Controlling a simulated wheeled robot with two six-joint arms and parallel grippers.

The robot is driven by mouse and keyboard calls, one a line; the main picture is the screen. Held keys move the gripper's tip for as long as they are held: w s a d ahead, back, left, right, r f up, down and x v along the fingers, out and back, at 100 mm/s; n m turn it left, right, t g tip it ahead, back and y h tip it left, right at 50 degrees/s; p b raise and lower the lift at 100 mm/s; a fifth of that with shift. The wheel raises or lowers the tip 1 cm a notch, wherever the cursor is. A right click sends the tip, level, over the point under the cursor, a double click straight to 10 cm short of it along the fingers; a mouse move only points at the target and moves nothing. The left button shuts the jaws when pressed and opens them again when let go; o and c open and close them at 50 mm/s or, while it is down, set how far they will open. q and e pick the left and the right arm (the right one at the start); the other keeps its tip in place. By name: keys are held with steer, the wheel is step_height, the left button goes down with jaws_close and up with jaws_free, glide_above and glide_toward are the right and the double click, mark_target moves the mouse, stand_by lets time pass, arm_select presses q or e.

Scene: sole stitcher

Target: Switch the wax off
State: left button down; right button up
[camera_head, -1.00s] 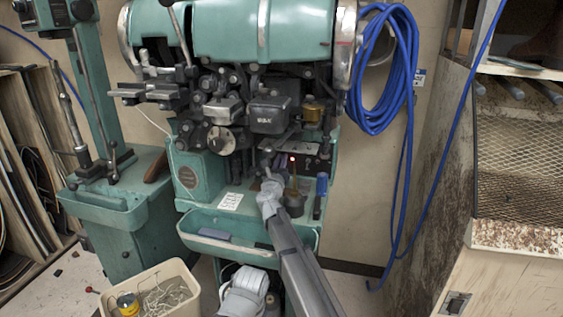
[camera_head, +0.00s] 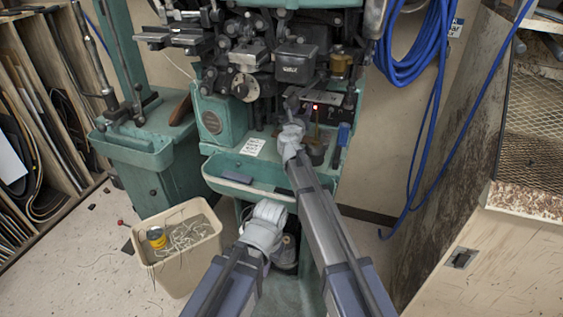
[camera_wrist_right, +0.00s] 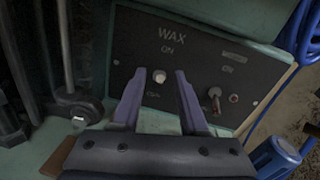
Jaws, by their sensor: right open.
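The dark wax panel (camera_wrist_right: 195,62) fills the middle of the right wrist view, lettered WAX and ON. A small pale round-ended switch or knob (camera_wrist_right: 158,76) sits under the lettering; its tilt cannot be told. My right gripper (camera_wrist_right: 158,95) is open, with one finger on each side of that pale piece in the picture; contact is not clear. In the head view, my right gripper (camera_head: 289,125) is at the teal stitcher (camera_head: 212,122), just left of the panel. My left gripper (camera_head: 265,220) is low in front of the stitcher; its fingers are not clear.
A silver toggle (camera_wrist_right: 214,92) and red lamp (camera_wrist_right: 233,98) are further right on the panel. A blue object (camera_wrist_right: 275,155) stands near its lower right. The stitcher's tray (camera_head: 245,186) lies below. A bin (camera_head: 180,265) is at lower left; blue hose (camera_head: 410,60) hangs right.

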steer(key=v, duration=0.5)
steer(key=shift+s+f, duration=0.1)
steer(key=shift+s, duration=0.35)
steer(key=s+a+r+n+g+y+p, duration=0.1)
steer(key=s+a+r+n+y+p, duration=0.35)
steer(key=n, duration=0.55)
steer(key=s+a+r+n+g+y+p, duration=0.1)
steer(key=s+a+n+y+p, duration=0.2)
steer(key=a+n+y, duration=0.55)
steer(key=s+d+f+n+g+h+p, duration=0.1)
steer(key=s+d+f+n+g+p, duration=0.1)
steer(key=s+n, duration=0.3)
steer(key=s+d+f+n+g+h+p, duration=0.2)
steer(key=s+f+n+g+p, duration=0.1)
steer(key=s+n, duration=0.3)
steer(key=s+d+f+n+g+h+p, duration=0.1)
steer(key=s+d+f+n+g+p, duration=0.2)
steer(key=s+n, duration=0.3)
steer(key=shift+s+g+h, duration=0.35)
steer(key=shift+g+h, duration=0.05)
steer(key=shift+g, duration=0.4)
